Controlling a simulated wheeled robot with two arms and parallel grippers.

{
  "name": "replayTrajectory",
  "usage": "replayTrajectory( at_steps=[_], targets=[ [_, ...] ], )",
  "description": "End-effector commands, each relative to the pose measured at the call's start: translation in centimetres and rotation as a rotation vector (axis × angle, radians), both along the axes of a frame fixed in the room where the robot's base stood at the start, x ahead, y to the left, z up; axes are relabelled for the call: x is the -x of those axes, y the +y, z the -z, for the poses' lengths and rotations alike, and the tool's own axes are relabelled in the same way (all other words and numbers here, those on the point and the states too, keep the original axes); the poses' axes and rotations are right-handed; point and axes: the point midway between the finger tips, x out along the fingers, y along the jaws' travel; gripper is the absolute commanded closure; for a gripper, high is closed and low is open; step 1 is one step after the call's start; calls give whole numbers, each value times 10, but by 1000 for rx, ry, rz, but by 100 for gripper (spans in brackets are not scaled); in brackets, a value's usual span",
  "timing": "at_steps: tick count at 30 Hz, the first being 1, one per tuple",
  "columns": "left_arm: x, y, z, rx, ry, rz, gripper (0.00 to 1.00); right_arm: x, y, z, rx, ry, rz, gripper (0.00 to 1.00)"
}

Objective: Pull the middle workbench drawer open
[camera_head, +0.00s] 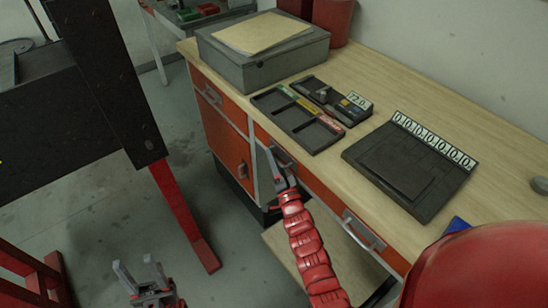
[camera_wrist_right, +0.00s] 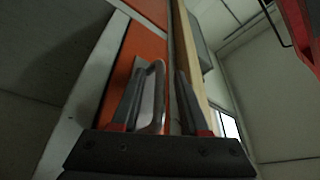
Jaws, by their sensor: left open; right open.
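The workbench's middle drawer (camera_head: 262,137) has an orange front and appears closed. Its metal handle (camera_head: 284,157) is partly covered by my right gripper (camera_head: 279,166) in the head view. In the right wrist view the handle (camera_wrist_right: 155,95) stands between the two open fingers of my right gripper (camera_wrist_right: 160,80), against the orange front (camera_wrist_right: 122,75). I cannot tell whether either finger touches it. My left gripper (camera_head: 140,272) is open and empty, low over the floor at the bottom left, far from the bench.
The left drawer (camera_head: 222,108) and right drawer handle (camera_head: 363,231) flank the middle one. A cupboard door (camera_head: 230,155) is below left. The bench top holds a grey box (camera_head: 262,62), a black tray (camera_head: 297,120) and a black pad (camera_head: 405,170). A black, red-legged structure (camera_head: 185,215) stands left.

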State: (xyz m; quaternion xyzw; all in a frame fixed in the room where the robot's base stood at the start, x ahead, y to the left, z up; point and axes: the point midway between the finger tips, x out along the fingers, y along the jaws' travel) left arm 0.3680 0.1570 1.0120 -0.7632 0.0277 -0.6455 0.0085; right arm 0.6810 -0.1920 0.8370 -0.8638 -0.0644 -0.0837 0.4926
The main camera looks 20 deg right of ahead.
Motion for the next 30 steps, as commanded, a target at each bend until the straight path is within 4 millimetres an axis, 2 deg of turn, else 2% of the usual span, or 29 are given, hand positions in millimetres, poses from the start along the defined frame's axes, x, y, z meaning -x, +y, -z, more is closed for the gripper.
replayTrajectory(
  at_steps=[8, 15, 16, 30],
  targets=[
    [0, 0, 0, 0, 0, 0, 50, -1, 0, 0, 0, 0, 0, 55],
    [0, 0, 0, 0, 0, 0, 50, -1, 0, 0, 0, 0, 0, 97],
    [0, 0, 0, 0, 0, 0, 50, -1, 0, 0, 0, 0, 0, 100],
    [0, 0, 0, 0, 0, 0, 50, -1, 0, 0, 0, 0, 0, 100]
  ],
)
